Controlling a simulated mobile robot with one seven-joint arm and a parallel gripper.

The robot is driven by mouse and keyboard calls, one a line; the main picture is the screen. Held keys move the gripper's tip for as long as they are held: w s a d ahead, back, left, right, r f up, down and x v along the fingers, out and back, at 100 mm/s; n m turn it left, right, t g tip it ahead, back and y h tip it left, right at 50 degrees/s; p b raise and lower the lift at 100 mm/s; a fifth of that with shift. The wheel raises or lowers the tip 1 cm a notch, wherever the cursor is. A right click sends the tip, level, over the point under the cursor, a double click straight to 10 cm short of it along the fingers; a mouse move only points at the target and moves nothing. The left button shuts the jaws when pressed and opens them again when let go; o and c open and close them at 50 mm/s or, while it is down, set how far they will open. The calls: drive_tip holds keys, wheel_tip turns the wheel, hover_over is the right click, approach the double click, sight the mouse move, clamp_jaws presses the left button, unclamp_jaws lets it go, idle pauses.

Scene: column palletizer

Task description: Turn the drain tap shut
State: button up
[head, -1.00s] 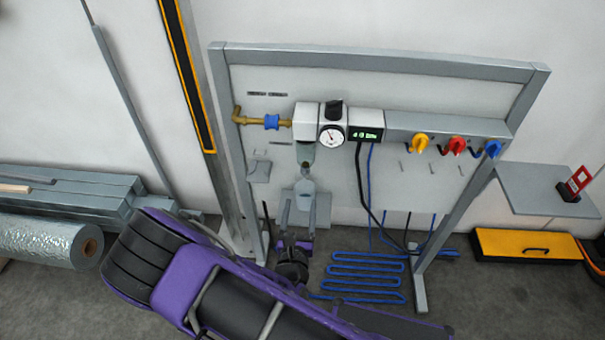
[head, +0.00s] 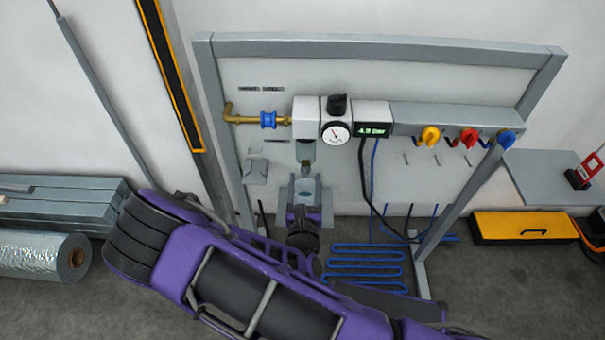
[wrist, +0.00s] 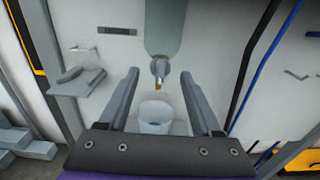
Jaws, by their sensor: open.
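The drain tap (wrist: 159,72) is a small grey fitting with a brass-coloured tip under the clear filter bowl (wrist: 166,28). In the head view the bowl (head: 305,153) hangs below the grey-white regulator block, and the tap is small there. My gripper (wrist: 160,77) is open and empty. Its two fingers point at the panel, and the tap appears in the gap between their tips, touching neither. I cannot tell whether the tips reach as far as the tap. A pale cup (wrist: 157,112) stands below the tap.
A grey bracket (wrist: 80,80) sticks out left of the bowl. Dark and blue hoses (wrist: 257,60) hang to the right. In the head view a pressure gauge (head: 336,132), a blue valve (head: 268,120) on the brass pipe and coloured knobs (head: 430,137) sit higher on the panel.

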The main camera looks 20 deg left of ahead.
drive_tip(key=shift+w+a, duration=0.15)
drive_tip(key=shift+w, duration=0.4)
drive_tip(key=shift+c, duration=0.3)
clamp_jaws()
